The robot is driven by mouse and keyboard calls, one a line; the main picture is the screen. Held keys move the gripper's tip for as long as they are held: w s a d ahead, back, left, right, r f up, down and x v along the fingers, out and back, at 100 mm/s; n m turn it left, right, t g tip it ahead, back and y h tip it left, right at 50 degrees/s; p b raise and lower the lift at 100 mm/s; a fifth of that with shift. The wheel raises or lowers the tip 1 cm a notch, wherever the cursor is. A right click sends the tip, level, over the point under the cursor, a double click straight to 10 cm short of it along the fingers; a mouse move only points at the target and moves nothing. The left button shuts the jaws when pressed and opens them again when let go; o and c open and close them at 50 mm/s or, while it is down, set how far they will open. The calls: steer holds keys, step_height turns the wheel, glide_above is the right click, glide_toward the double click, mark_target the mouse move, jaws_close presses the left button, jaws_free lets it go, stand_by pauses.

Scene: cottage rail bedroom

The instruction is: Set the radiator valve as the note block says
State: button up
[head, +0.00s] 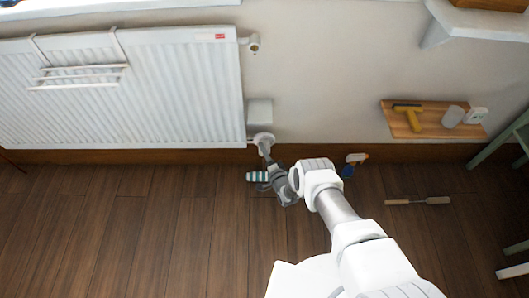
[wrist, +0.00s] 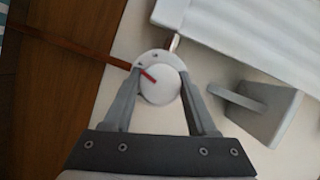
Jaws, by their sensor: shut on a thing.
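The white radiator valve (wrist: 160,86) has a round face with a red pointer mark towards its upper left. Small dark marks on the collar above are too small to read. My gripper (wrist: 160,78) is shut on the valve knob, one finger at each side. In the head view the valve (head: 262,138) sits at the lower right corner of the white radiator (head: 190,90), and my gripper (head: 264,149) reaches it from below. A small white block (head: 477,116) with faint marks stands on the wooden shelf; I cannot tell whether it is the note block.
A pale box (head: 260,111) is on the wall just above the valve. A striped roll (head: 257,176) and a spray bottle (head: 353,163) are near my arm. The wooden shelf (head: 445,130) bears a yellow tool (head: 410,116) and a white cup (head: 453,117). A wooden-handled tool (head: 418,201) lies rightward.

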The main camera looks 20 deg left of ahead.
stand_by(0.4)
steer(key=o, duration=1.4)
steer(key=shift+c, duration=0.2)
step_height(320, 180, up, 4)
steer(key=p, duration=0.3)
steer(key=shift+w+r, duration=0.1)
steer(key=shift+r, duration=0.15)
steer(key=d+r+p, duration=0.4)
steer(key=d+r, duration=0.2)
steer(key=d, duration=0.5)
steer(key=shift+d+r, duration=0.3)
